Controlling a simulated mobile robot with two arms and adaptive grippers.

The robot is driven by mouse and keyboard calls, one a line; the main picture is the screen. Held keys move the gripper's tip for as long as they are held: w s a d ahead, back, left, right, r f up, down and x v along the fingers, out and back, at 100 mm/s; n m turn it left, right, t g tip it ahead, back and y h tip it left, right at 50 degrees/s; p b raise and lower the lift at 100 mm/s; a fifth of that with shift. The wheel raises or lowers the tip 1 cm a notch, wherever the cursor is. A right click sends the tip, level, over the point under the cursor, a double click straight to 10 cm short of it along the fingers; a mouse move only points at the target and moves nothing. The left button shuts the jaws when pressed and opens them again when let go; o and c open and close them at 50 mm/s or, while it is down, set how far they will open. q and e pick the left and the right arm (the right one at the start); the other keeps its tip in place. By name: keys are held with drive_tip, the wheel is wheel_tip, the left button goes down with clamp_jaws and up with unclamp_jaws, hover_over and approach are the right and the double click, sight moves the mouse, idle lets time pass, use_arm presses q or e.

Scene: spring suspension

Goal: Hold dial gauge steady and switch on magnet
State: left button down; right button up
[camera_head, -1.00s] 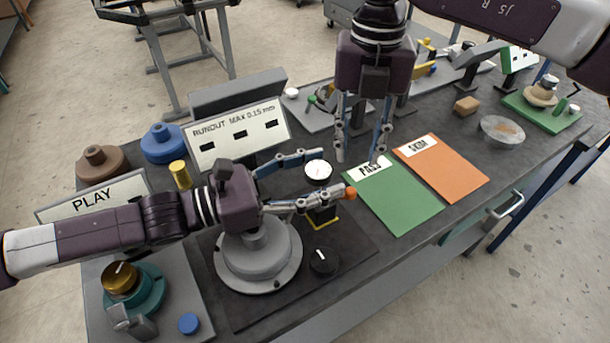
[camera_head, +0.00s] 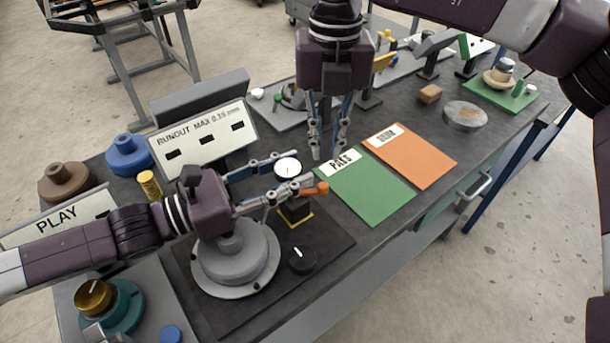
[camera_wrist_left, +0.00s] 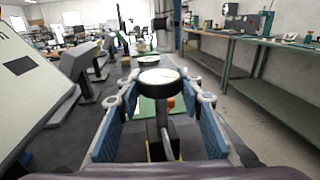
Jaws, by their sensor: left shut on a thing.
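The dial gauge (camera_head: 288,167) has a round white face and stands above a dark magnet base (camera_head: 295,210) with a yellow lower edge. My left gripper (camera_head: 300,173) is shut on the gauge, one finger on each side. The gauge face also shows between the blue-padded fingers in the left wrist view (camera_wrist_left: 158,77). An orange knob (camera_head: 318,188) shows by the lower fingertip. Its link to the base is partly hidden by the finger.
A grey round flange (camera_head: 235,275) and a black dial knob (camera_head: 301,259) sit on the dark mat near the left arm. The RUNOUT sign (camera_head: 208,140) stands behind. The green PASS card (camera_head: 375,195) and an orange card (camera_head: 420,160) lie flat to the right.

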sight(312, 190)
drive_tip(key=s+d+n+t, duration=0.1)
drive_tip(key=s+n, duration=0.1)
drive_tip(key=s+d+n+y, duration=0.1)
drive_tip(key=s+d, duration=0.1)
drive_tip(key=s, duration=0.1)
drive_tip(key=s+d+n+t, duration=0.1)
drive_tip(key=s+n, duration=0.1)
drive_tip(key=shift+s+d+n+t+y, duration=0.15)
drive_tip(key=shift+s+n+t+y, duration=0.15)
drive_tip(key=shift+s+y, duration=0.1)
clamp_jaws()
drive_tip(key=shift+s+d+r+n+t, duration=0.15)
drive_tip(key=shift+s+d+n+t, duration=0.25)
drive_tip(key=shift+s+d+n, duration=0.15)
drive_tip(key=x, duration=1)
drive_tip(key=shift+a, duration=0.15)
drive_tip(key=shift+w+a, duration=0.3)
drive_tip(key=shift+w, duration=0.25)
drive_tip(key=shift+w+a, duration=0.3)
drive_tip(key=shift+w, duration=0.25)
drive_tip(key=shift+w+a, duration=0.35)
drive_tip(key=shift+w, duration=0.3)
